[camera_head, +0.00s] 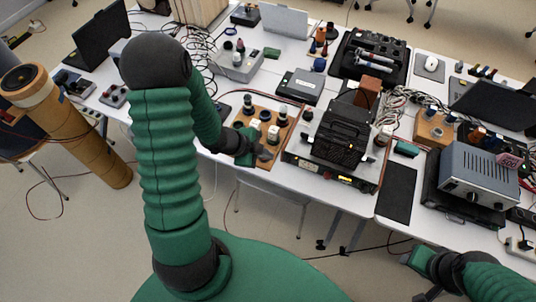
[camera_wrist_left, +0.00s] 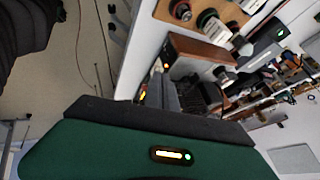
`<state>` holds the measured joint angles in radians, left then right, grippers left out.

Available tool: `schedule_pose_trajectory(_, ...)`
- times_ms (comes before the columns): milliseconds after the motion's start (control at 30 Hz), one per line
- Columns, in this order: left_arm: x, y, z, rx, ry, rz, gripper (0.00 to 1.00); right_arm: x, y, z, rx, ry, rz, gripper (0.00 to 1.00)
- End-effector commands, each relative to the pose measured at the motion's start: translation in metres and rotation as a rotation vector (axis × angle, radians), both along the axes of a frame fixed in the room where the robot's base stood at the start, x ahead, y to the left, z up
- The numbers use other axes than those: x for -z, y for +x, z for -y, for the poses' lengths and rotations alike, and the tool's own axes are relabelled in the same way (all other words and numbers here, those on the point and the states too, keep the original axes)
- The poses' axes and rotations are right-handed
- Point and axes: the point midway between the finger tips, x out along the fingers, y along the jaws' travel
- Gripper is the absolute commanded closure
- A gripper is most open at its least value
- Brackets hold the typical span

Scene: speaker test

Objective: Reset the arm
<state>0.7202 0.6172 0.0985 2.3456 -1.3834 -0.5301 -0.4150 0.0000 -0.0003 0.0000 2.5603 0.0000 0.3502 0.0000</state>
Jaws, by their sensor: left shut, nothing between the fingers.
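My left arm, green with dark joints, rises in the left half of the head view and bends down toward the table. Its left gripper (camera_head: 264,154) is shut and empty, at the near edge of a brown wooden board (camera_head: 284,136) with several knobs and posts. I cannot tell whether it touches the board. In the left wrist view the green hand body with a small lit strip fills the bottom; the fingertips are not clear there. My right gripper (camera_head: 416,276) is low at the right, in front of the table; its finger opening is unclear.
White tables (camera_head: 227,146) are crowded with equipment. A black-topped instrument (camera_head: 338,139) stands right of the board, and a grey power unit (camera_head: 479,178) farther right. A tall brown cylinder (camera_head: 72,130) stands at the left. Cables lie among the devices. Floor in front is mostly open.

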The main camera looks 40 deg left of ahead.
Motion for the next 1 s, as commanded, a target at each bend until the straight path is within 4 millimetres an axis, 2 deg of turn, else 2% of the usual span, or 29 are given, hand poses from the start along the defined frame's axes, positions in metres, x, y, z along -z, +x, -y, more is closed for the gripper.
schedule_pose_trajectory(267,-0.002,0.001,0.0,-0.011,0.005,-0.003,1.0,0.0,0.0,0.0,0.0,0.0,0.0,0.6)
schedule_pose_trajectory(367,-0.012,0.008,-0.004,-0.114,0.042,-0.035,1.0,0.0,0.0,0.0,0.0,0.0,0.0,0.6)
schedule_pose_trajectory(467,-0.035,0.013,-0.003,-0.348,0.082,-0.098,1.0,0.0,0.0,0.0,0.0,0.0,0.0,0.6)
schedule_pose_trajectory(567,-0.063,-0.003,0.015,-0.643,0.052,-0.183,1.0,0.0,0.0,0.0,0.0,0.0,0.0,0.6)
schedule_pose_trajectory(700,-0.086,-0.045,0.064,-0.963,-0.083,-0.334,1.0,0.0,0.0,0.0,0.0,0.0,0.0,0.6)
schedule_pose_trajectory(833,-0.094,-0.073,0.099,-1.1,-0.177,-0.445,1.0,0.0,0.0,0.0,0.0,0.0,0.0,0.6)
schedule_pose_trajectory(900,-0.095,-0.079,0.106,-1.126,-0.196,-0.47,1.0,0.0,0.0,0.0,0.0,0.0,0.0,0.6)
schedule_pose_trajectory(1000,-0.094,-0.079,0.105,-1.13,-0.199,-0.476,1.0,0.0,0.0,0.0,0.0,0.0,0.0,0.6)
